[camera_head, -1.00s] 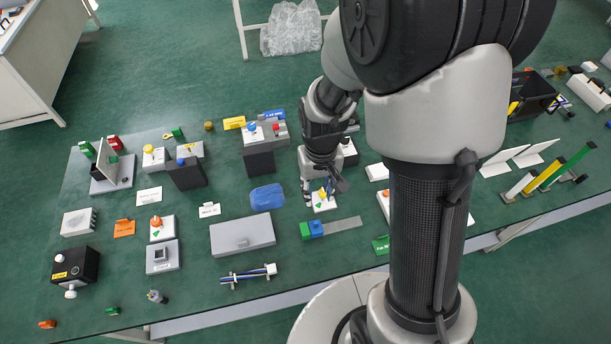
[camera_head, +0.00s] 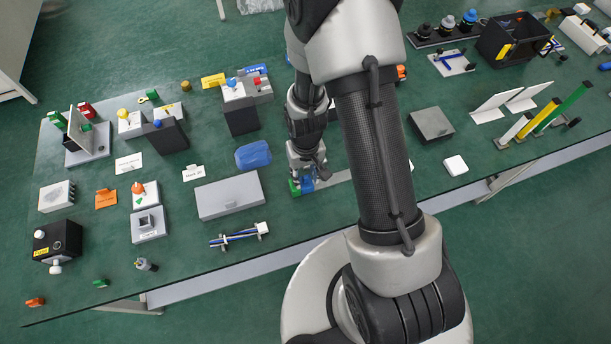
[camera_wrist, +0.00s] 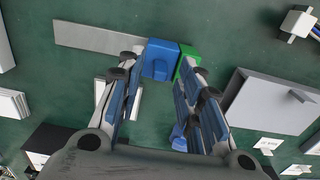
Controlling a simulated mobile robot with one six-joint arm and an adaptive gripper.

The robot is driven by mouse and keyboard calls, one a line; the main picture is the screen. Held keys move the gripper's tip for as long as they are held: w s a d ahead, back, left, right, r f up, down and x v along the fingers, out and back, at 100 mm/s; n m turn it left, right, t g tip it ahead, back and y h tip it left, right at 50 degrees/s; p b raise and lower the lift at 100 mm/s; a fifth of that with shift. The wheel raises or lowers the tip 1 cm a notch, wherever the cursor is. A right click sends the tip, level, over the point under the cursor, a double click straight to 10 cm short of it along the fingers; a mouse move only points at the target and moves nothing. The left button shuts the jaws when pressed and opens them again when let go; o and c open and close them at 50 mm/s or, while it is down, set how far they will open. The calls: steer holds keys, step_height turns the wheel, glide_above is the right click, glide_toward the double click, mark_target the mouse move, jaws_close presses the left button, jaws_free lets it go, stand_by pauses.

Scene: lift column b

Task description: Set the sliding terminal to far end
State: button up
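The sliding terminal is a blue block (camera_head: 308,185) on a flat grey rail (camera_head: 338,177), near the front middle of the table. A green block (camera_head: 294,188) sits at the rail's left end, right beside the blue one. The wrist view shows the blue block (camera_wrist: 160,60), the green block (camera_wrist: 186,65) to its right and the bare grey rail (camera_wrist: 95,37) running left. My gripper (camera_head: 307,170) is low over the blue block. In the wrist view its fingers (camera_wrist: 163,66) are spread open, one tip on each side of the blue block; contact is not clear.
A grey box (camera_head: 230,196) stands left of the rail, with a blue rounded object (camera_head: 253,155) behind it. A cable piece with white ends (camera_head: 240,236) lies in front. My arm hides the table right of the rail.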

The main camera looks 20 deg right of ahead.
steer(key=shift+f, duration=0.35)
steer(key=shift+c, duration=0.3)
jaws_close()
